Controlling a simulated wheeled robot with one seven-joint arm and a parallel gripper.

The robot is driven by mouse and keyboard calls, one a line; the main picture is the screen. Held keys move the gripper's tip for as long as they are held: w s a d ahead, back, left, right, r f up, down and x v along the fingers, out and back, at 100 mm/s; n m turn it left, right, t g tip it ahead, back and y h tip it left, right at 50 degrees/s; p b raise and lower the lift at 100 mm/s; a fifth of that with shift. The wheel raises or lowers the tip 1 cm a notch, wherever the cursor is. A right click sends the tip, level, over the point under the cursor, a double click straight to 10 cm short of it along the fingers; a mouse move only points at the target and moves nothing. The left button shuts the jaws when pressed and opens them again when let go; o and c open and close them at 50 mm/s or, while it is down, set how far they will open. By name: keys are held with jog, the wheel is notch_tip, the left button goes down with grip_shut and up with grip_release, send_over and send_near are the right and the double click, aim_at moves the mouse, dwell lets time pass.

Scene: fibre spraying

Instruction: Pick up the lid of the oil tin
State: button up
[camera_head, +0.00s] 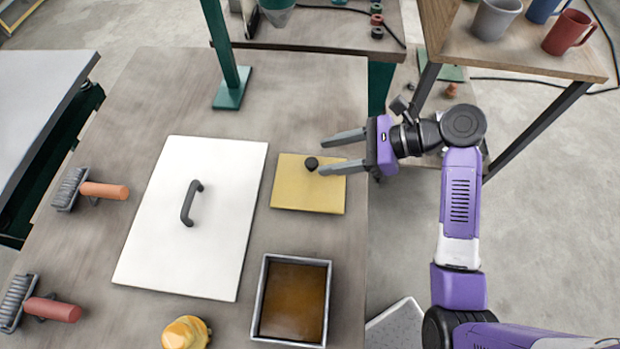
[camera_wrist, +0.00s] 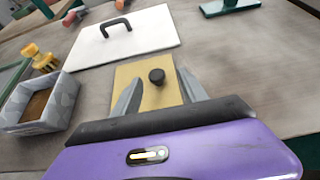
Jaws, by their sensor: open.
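A flat yellow lid (camera_head: 295,195) with a round black knob (camera_head: 311,163) lies on the table near its right edge. An open oil tin (camera_head: 258,300), a grey rectangular tray holding brown liquid, stands nearer the front. My gripper (camera_head: 321,154) is open and empty, reaching in from the right over the lid, its fingertips close to the knob. In the wrist view the yellow lid (camera_wrist: 128,73) lies beyond and between the fingers, and the knob (camera_wrist: 157,76) shows between the fingertips. I cannot tell how high the fingers are above the lid.
A white panel (camera_head: 155,240) with a dark handle lies left of the yellow lid. A green post (camera_head: 228,95) stands behind. Two brushes (camera_head: 100,190) (camera_head: 50,310) lie at the left edge. A yellow object (camera_head: 186,332) stands near the oil tin. Mugs stand on a shelf (camera_head: 520,55) at upper right.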

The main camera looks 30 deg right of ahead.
aim_at(313, 162)
jog(key=x, duration=0.5)
jog(key=shift+s+a+f, duration=0.1)
jog(key=shift+s+a, duration=0.15)
jog(key=shift+s, duration=0.05)
jog(key=shift+c, duration=0.2)
grip_shut()
